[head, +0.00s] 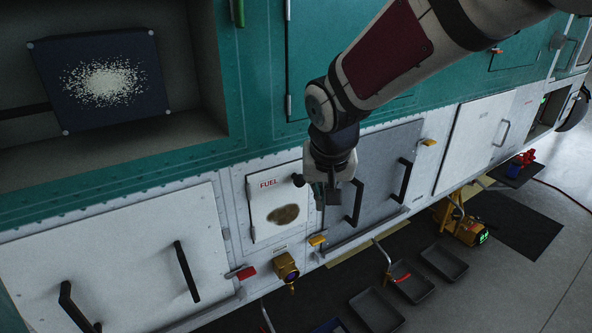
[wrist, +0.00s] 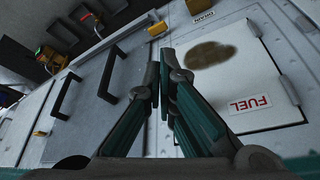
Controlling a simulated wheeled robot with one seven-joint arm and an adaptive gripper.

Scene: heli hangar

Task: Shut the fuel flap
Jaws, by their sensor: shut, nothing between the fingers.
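The fuel flap (head: 266,200) is a small white panel with a red FUEL label and a brown stain, set in the white lower side of the helicopter. It looks about flush with its surround; I cannot tell whether a thin gap remains. It also shows in the wrist view (wrist: 257,93), right of the fingers, with a hinge at its far side. My gripper (head: 327,199) is shut and empty at the flap's right edge. In the wrist view my gripper (wrist: 165,62) has its fingertips beside the flap's edge; whether they touch it is unclear.
A grey door with black handles (head: 355,203) is right of the flap. A yellow latch (head: 317,240), a brass drain fitting (head: 286,268) and a red latch (head: 246,273) sit below. A large white door (head: 120,250) is at left. Black trays (head: 411,288) lie on the floor.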

